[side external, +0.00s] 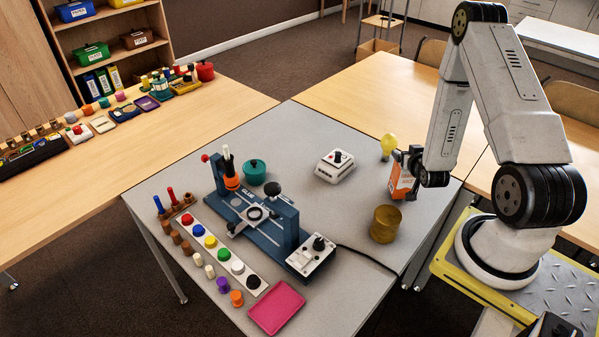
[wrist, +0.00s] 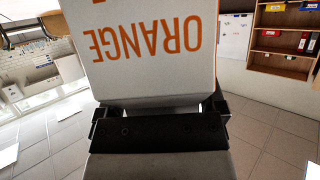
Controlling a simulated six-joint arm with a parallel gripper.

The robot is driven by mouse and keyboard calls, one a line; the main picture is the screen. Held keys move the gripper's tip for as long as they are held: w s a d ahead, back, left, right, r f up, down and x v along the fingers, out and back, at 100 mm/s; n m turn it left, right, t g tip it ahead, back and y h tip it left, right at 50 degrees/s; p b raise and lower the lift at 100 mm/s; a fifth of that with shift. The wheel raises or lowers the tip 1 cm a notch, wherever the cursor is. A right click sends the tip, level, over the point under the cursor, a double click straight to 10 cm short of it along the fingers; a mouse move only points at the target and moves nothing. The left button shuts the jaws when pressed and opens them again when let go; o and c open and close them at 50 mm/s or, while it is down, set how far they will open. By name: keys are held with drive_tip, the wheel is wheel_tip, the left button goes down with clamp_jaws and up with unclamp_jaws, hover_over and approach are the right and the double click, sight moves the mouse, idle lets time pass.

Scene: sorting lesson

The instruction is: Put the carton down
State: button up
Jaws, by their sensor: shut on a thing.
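An orange and white carton (side external: 401,182) is in my gripper (side external: 413,163) at the right part of the grey table. In the wrist view the carton (wrist: 152,75) fills the upper middle, with the word ORANGE upside down on its white face. The dark jaws of my gripper (wrist: 160,118) are shut on it. I cannot tell whether the carton's bottom touches the table or is a little above it.
A mustard-coloured round tin (side external: 386,224) stands just in front of the carton. A yellow bulb-shaped thing (side external: 388,146) is right behind it. A white device (side external: 335,166) stands to the left. A blue glue machine (side external: 255,210) and a pink tray (side external: 276,306) are further left. Grey table is clear between.

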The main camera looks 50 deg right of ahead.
drive_tip(key=shift+f, duration=0.65)
drive_tip(key=o, duration=1.3)
drive_tip(key=shift+c, duration=0.2)
drive_tip(key=shift+r, duration=0.2)
drive_tip(key=v, duration=0.7)
drive_tip(key=shift+s+a, duration=0.15)
drive_tip(key=shift+r, duration=0.15)
